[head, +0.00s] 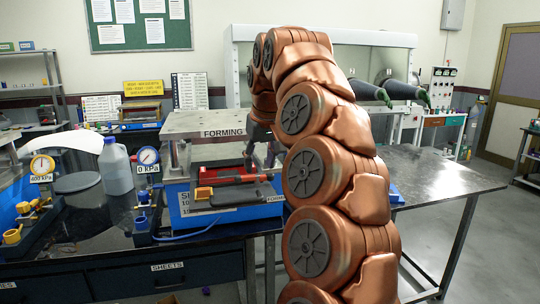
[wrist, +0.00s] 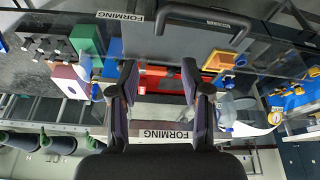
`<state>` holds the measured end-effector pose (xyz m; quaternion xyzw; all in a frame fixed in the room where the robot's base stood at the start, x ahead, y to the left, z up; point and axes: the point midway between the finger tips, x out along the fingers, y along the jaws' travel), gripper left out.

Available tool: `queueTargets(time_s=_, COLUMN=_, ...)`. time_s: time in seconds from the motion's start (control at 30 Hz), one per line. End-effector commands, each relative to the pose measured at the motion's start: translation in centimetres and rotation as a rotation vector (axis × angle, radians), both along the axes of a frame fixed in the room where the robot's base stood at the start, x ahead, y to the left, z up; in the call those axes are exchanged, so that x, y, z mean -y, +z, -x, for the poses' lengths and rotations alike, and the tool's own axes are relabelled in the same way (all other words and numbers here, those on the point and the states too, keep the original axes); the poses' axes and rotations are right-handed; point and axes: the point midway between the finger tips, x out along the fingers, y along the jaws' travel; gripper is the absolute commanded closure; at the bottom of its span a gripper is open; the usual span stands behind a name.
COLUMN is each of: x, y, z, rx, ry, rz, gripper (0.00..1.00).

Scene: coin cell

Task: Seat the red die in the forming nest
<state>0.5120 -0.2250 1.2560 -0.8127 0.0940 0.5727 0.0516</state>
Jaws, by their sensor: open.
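A red piece (head: 228,174), apparently the red die, lies on the blue base (head: 208,217) of the forming press, below its grey top plate (head: 200,124). In the wrist view, red surfaces (wrist: 217,62) show beyond and between my fingers; where the die ends is unclear. My gripper (wrist: 160,68) is open, its two dark fingers apart, with no object clearly held. In the head view, my gripper is at the press's right side, partly hidden by my arm. I cannot make out the forming nest clearly.
A black handle (wrist: 203,17) sits on a grey plate at the press front. Left of the press stand a gauge (head: 148,156) and a white bottle (head: 115,165). The steel table (head: 430,173) to the right is mostly bare.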

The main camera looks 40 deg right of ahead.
Motion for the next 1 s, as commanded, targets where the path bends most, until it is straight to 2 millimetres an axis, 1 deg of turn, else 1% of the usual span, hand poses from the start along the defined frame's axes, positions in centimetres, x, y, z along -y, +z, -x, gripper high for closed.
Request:
queueTargets(time_s=0.13, x=-1.7, y=-0.1, z=0.5, rx=-0.013, ry=0.037, rz=0.001, gripper=0.52)
queueTargets(time_s=0.57, x=-6.8, y=-1.5, z=2.1, rx=-0.06, ry=0.137, rz=0.004, gripper=0.52)
queueTargets(time_s=0.8, x=-9.5, y=-2.7, z=3.6, rx=-0.094, ry=0.185, rz=0.003, gripper=0.52)
queueTargets(time_s=1.0, x=-11.3, y=-3.5, z=4.8, rx=-0.115, ry=0.215, rz=0.004, gripper=0.52)
